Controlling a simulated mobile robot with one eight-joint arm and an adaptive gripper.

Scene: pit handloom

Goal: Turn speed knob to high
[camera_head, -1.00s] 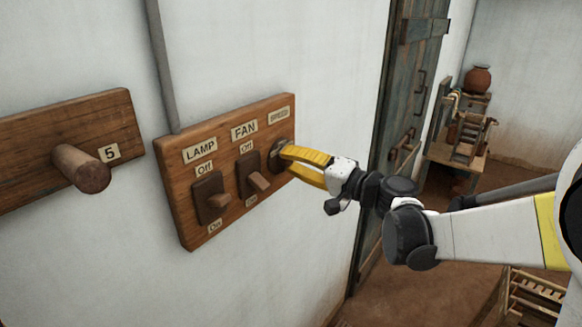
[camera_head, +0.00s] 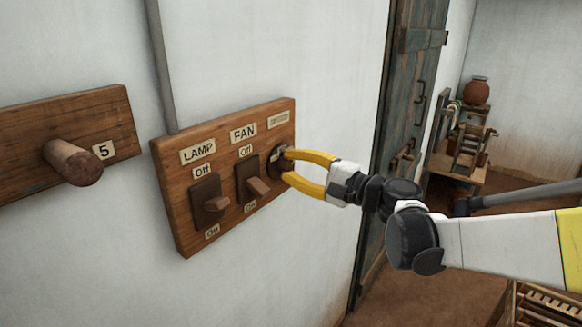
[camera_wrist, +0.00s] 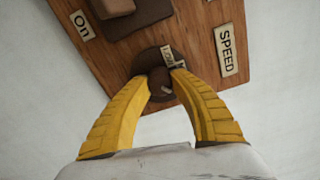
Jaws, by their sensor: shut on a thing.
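The speed knob (camera_head: 278,160) is a dark round knob at the right end of the wooden switch board (camera_head: 228,223). My gripper (camera_head: 285,162) has its yellow fingers shut on the knob, one on each side of its grip. In the wrist view the knob (camera_wrist: 159,80) shows between the fingertips (camera_wrist: 162,82), on a dark round plate. A small pale label beside the knob is partly hidden by a fingertip, and I cannot read it surely. The "SPEED" label (camera_wrist: 227,50) is clear in the wrist view. I cannot tell the knob's exact setting.
The lamp switch (camera_head: 210,203) and fan switch (camera_head: 255,182) sit left of the knob. A wooden peg (camera_head: 72,162) sticks out from another board at far left. A door (camera_head: 405,110) and a stand with a clay pot (camera_head: 476,91) are to the right.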

